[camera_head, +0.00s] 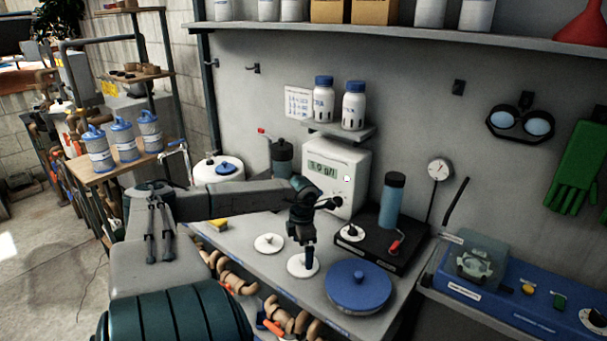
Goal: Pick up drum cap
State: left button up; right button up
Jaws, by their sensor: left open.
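Several round lids lie on the grey bench, and the view does not label which one is the drum cap. A white disc (294,272) with a dark upright part at its middle lies directly below my left gripper (309,256). A smaller white disc (268,243) with a knob lies to its left, and a larger blue round lid (358,290) with a knob lies to its right. My left gripper points down with open jaws at the first white disc; its fingers partly cover the disc, and contact cannot be told. My right gripper is out of view.
A white box with a display (335,172) stands behind. A white drum (220,170) is at the back left. A blue machine (510,295) fills the right.

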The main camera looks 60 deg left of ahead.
aim_at(303, 257)
pick_arm(q)
jog(key=shift+d+f+p, duration=0.15)
jog(key=shift+f+p, duration=0.2)
jog(key=shift+f, duration=0.3)
jog(key=shift+w+f+p, duration=0.15)
jog(key=shift+f+p, duration=0.2)
jog(key=shift+f, duration=1.4)
jog(key=c, duration=0.7)
